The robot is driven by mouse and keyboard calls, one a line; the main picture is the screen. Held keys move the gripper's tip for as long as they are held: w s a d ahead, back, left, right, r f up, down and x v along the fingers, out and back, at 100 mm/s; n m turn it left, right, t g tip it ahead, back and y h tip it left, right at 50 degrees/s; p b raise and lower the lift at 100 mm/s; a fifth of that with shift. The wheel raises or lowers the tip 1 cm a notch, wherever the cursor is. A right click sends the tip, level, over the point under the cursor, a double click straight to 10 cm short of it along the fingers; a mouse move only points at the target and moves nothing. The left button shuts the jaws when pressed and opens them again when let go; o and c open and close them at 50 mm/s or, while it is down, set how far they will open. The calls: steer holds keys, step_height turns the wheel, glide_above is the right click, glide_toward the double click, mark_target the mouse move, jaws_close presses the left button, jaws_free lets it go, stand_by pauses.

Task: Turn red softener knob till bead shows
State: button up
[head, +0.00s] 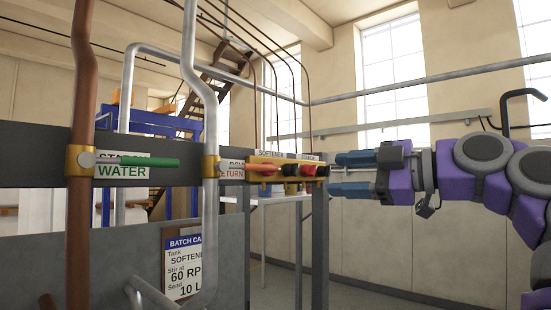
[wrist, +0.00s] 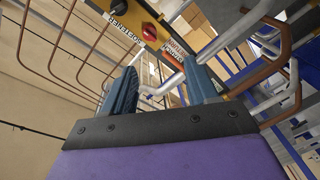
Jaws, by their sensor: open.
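A yellow control box (head: 256,179) on the dark rail carries small red and black knobs, seen nearly edge-on beneath SOFTENER and STARCH labels. A red knob (head: 307,170) shows near its right end; from here I cannot tell which label it belongs to. In the wrist view a red knob (wrist: 149,31) sits on the yellow panel, with a black knob (wrist: 118,6) beside it. No bead can be made out. My gripper (head: 343,174) is open and empty, right of the box and apart from it. Its two blue fingers (wrist: 160,70) point toward the panel.
A green-handled WATER valve (head: 150,162) and an orange-handled RETURN valve (head: 262,168) stick out left of the box. A copper pipe (head: 81,110) and a grey pipe (head: 209,110) stand in front of the rail. A batch card (head: 182,265) hangs below. Open floor lies right.

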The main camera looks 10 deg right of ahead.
steer(key=p, duration=0.3)
glide_toward(277, 170)
steer(key=shift+n+t, duration=0.3)
steer(key=x, duration=0.9)
steer(key=shift+s+a+f, duration=0.15)
steer(key=shift+s+f, duration=0.05)
steer(key=shift+w+d, duration=0.35)
steer(key=shift+w, duration=0.15)
steer(key=shift+d, duration=0.25)
steer(key=shift+a, duration=0.95)
steer(key=c, duration=0.3)
steer(key=shift+w+d+f, duration=0.15)
steer(key=shift+f, duration=0.1)
steer(key=c, duration=0.7)
